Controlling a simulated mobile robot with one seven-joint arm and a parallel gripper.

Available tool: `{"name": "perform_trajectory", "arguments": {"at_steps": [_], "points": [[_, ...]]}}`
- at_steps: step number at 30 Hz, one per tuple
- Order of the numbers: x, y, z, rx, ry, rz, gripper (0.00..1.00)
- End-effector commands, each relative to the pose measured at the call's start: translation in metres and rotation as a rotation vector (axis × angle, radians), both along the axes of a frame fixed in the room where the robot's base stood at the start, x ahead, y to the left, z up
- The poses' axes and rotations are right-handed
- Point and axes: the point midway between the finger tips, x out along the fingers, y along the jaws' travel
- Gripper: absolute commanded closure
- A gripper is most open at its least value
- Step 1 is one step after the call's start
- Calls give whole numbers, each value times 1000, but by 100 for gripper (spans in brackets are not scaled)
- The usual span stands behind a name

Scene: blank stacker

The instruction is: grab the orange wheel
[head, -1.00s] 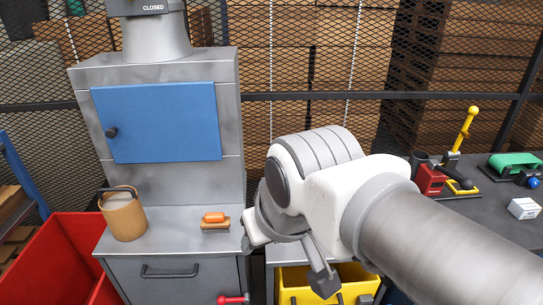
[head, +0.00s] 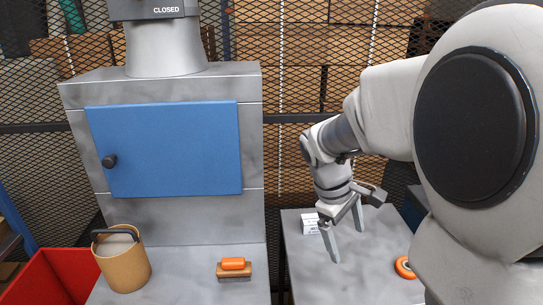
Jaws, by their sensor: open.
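The orange wheel (head: 404,267) lies on the grey worktop at the lower right of the head view. It looks like an orange ring, and my arm hides its right part. My gripper (head: 347,245) is open, with its two fingers pointing down above the grey worktop. It is to the left of the wheel and apart from it, with nothing between the fingers.
A small white box (head: 310,224) stands on the worktop (head: 310,275) just left of my gripper. On the left are a grey cabinet with a blue door (head: 165,150), a tan bucket (head: 124,265), an orange-handled brush (head: 233,265) and a red bin (head: 45,280).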

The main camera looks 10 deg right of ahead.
Motion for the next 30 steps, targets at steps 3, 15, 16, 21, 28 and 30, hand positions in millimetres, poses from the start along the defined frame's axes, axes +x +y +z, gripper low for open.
{"name": "perform_trajectory", "arguments": {"at_steps": [3,15,16,21,28,30], "points": [[18,-17,-30,-85,110,80,0],[70,-71,-102,-383,489,356,0],[74,-74,-106,-405,518,377,0],[90,-87,-122,-504,645,462,0],[99,-97,-130,-561,719,509,0],[97,-104,-135,-564,725,510,0]]}}
